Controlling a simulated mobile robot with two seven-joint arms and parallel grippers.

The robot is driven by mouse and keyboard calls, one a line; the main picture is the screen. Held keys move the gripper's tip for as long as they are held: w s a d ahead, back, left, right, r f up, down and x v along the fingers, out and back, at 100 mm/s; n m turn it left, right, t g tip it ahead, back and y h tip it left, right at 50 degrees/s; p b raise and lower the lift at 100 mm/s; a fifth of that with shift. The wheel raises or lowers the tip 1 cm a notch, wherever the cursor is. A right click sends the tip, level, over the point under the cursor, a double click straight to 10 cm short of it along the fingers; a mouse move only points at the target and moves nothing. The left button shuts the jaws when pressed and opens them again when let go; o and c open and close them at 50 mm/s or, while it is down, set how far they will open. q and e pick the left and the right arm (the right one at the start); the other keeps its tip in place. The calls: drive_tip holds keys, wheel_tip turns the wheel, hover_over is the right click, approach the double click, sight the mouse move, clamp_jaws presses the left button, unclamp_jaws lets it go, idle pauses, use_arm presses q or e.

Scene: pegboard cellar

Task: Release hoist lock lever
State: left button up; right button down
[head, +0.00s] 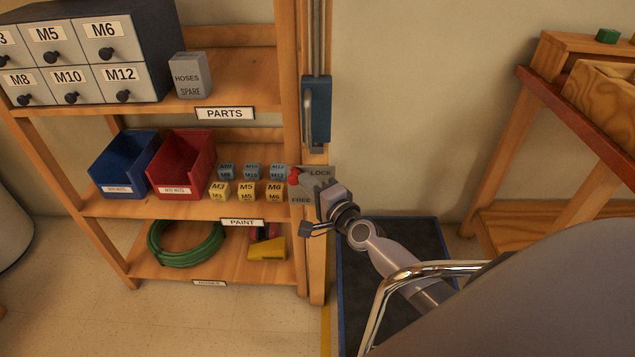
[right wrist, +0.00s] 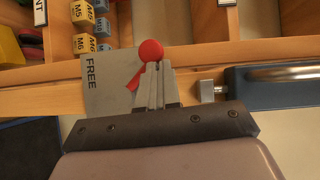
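The hoist lock lever has a red ball knob (head: 294,177), at the upper left of a grey plate (head: 299,192) on the wooden post. The plate reads LOCK at the top and FREE at the bottom. In the right wrist view the red knob (right wrist: 152,51) shows just beyond my right gripper's fingertips (right wrist: 158,67), and its short red arm slants down-left beside the fingers. My right gripper (head: 313,184) is in front of the plate with its fingers close together. They look shut, overlap the knob's edge, and contact cannot be confirmed. My left gripper is not in view.
A blue bracket with a metal handle (head: 317,110) is on the post above the plate. The shelf (head: 115,207) left of it holds bins, small labelled blocks and a green hose (head: 184,243). A dark blue-edged platform (head: 420,236) lies behind my right arm. A wooden bench (head: 580,120) stands right.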

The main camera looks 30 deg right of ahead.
drive_tip(key=shift+d+r, duration=0.1)
drive_tip(key=shift+r, duration=0.1)
drive_tip(key=s, duration=0.7)
drive_tip(key=shift+d+p, duration=0.25)
drive_tip(key=shift+p, duration=0.15)
